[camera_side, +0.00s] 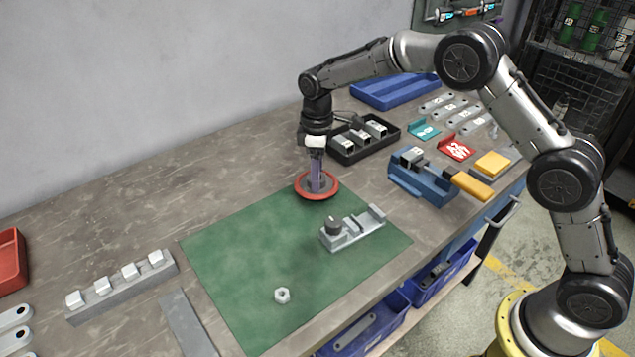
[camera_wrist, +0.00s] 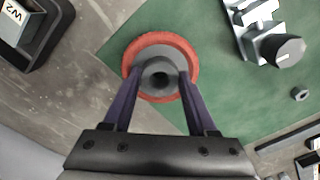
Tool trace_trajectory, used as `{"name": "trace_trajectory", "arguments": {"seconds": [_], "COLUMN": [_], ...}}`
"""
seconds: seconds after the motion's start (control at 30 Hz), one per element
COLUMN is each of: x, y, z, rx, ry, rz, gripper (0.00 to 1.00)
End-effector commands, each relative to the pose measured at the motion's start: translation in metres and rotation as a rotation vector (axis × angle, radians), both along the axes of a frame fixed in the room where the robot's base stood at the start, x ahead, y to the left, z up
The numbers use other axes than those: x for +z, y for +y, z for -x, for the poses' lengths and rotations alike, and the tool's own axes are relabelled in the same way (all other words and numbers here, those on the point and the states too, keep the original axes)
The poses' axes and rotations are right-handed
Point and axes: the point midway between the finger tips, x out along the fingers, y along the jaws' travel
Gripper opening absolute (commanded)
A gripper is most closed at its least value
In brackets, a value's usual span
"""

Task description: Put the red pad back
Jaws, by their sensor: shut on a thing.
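The red pad (camera_side: 302,190) is a round red disc with a grey hub in its middle. It is at the far edge of the green mat (camera_side: 240,270), partly over the mat and partly over the bare bench. In the wrist view the red pad (camera_wrist: 150,48) lies between my fingers, and its hub has a dark hole. My gripper (camera_side: 316,186) points down with its purple fingers shut on the hub; it also shows in the wrist view (camera_wrist: 160,85). I cannot tell whether the pad touches the surface or hangs just above it.
A metal fixture with a dark knob (camera_side: 338,230) and a nut (camera_side: 282,295) are on the mat. A black tray of labelled blocks (camera_side: 350,157) stands behind the gripper. A blue vise (camera_side: 425,185) is to the right. The mat's left part is clear.

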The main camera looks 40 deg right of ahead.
Motion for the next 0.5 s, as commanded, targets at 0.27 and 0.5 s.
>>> {"name": "trace_trajectory", "arguments": {"seconds": [0.27,0.5], "x": [-0.03,-0.03], "y": [0.0,0.0], "z": [0.001,0.001], "rx": [0.0,0.0], "ry": [0.002,0.002], "rz": [0.001,0.001], "gripper": [0.14,0.14]}}
